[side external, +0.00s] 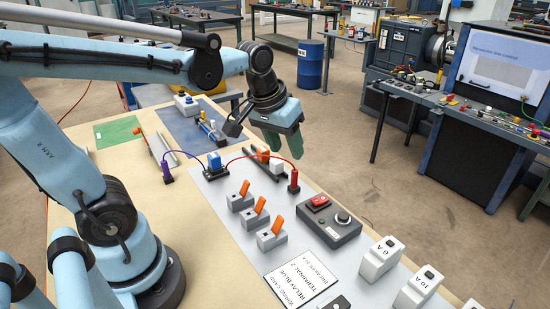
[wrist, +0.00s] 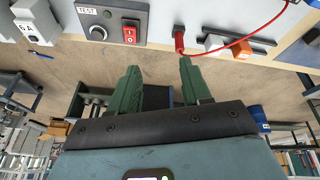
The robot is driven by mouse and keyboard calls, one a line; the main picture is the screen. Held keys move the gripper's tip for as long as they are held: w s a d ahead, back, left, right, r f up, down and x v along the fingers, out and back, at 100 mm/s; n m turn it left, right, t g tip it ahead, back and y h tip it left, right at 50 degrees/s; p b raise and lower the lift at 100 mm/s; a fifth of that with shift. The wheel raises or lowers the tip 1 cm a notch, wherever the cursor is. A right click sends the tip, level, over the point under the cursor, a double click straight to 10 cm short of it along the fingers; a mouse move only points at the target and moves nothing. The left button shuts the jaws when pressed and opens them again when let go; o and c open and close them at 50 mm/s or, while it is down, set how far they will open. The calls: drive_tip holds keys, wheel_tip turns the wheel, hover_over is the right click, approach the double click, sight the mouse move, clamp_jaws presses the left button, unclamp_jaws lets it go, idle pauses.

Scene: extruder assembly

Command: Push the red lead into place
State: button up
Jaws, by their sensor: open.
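The red lead (side external: 250,155) arcs from beside the blue relay block (side external: 214,161) to a red plug (side external: 293,182), which stands upright at the right edge of the grey panel. How deep the plug sits cannot be told. In the wrist view the red plug (wrist: 179,41) is just beyond the tip of the right-hand finger, with its wire running off to the upper right. My gripper (side external: 284,149) has green fingers and hangs above and behind the plug in the side view. In the wrist view my gripper (wrist: 159,67) is open, with nothing between its fingers.
Orange and white blocks on a dark rail (side external: 264,164) are close by the plug. A control box with a red switch (side external: 320,203), orange levers (side external: 258,205) and a purple plug (side external: 166,174) also stand there. Open floor lies beyond the bench edge.

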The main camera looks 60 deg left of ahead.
sight(295, 170)
drive_tip(key=w+a+n+g, duration=0.1)
drive_tip(key=w, duration=0.1)
drive_tip(key=w+a+f+n+g, duration=0.1)
drive_tip(key=w+a+n, duration=0.1)
drive_tip(key=w+a+f+n+g, duration=0.1)
drive_tip(key=w+a+n+g, duration=0.1)
drive_tip(key=w, duration=0.1)
drive_tip(key=shift+a+f, duration=0.1)
drive_tip(key=shift+f, duration=0.15)
drive_tip(key=shift+d+f, duration=0.2)
drive_tip(key=shift+f, duration=5.75)
clamp_jaws()
